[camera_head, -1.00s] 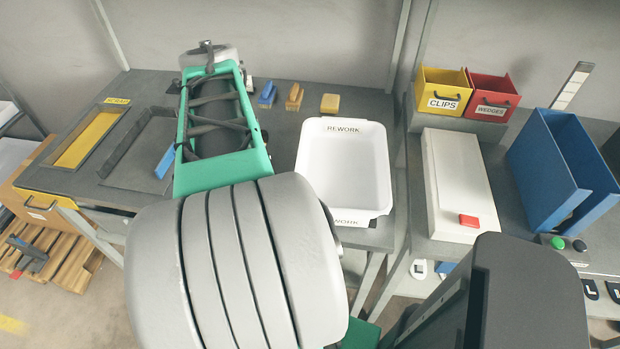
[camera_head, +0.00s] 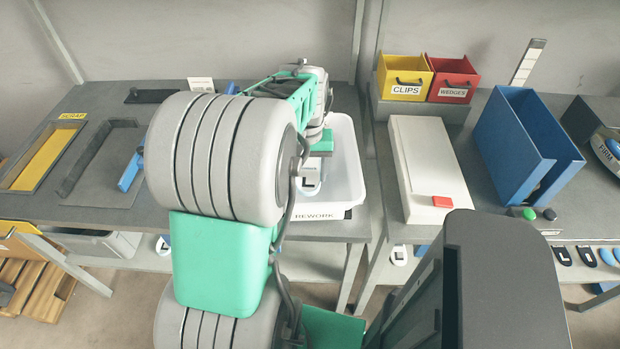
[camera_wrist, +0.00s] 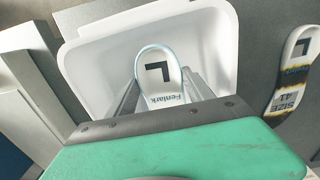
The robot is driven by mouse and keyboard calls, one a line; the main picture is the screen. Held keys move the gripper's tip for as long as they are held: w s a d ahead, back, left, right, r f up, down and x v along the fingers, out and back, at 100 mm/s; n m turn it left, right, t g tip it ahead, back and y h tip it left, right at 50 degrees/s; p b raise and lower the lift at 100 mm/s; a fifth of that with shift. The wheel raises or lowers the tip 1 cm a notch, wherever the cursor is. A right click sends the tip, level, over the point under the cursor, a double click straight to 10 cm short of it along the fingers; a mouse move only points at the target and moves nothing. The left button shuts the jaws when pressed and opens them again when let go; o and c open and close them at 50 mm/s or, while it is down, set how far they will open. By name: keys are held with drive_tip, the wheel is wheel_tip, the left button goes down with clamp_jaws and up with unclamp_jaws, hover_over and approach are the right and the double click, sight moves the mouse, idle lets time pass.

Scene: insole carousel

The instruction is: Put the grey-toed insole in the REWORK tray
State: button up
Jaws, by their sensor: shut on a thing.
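My gripper (camera_wrist: 162,88) is shut on a pale insole (camera_wrist: 158,72) marked with a black L and "Fenlark", with a light blue rim. In the wrist view the insole is between the two fingers, over the white REWORK tray (camera_wrist: 88,80). I cannot tell whether it touches the tray floor. The toe's colour is not clear. In the head view the REWORK tray (camera_head: 348,170) stands on the left table, partly hidden behind my arm. There my gripper and the insole (camera_head: 311,184) show small at the tray's left part.
Another insole-shaped piece marked L and SIZE 41 (camera_wrist: 293,72) shows beside the tray. A white box (camera_head: 428,165) with a red block, a blue holder (camera_head: 520,140) and CLIPS (camera_head: 403,78) and WEDGES (camera_head: 452,80) bins stand to the right. The SCRAP slot (camera_head: 42,155) is at left.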

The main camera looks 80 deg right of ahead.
sight(310, 177)
drive_tip(key=shift+s+d+f, duration=0.1)
drive_tip(key=shift+d+f, duration=0.15)
drive_tip(key=shift+f, duration=0.05)
drive_tip(key=shift+d+f, duration=0.15)
drive_tip(key=shift+f, duration=1.55)
drive_tip(key=shift+f, duration=0.1)
drive_tip(key=o, duration=1.3)
drive_tip(key=shift+o, duration=0.2)
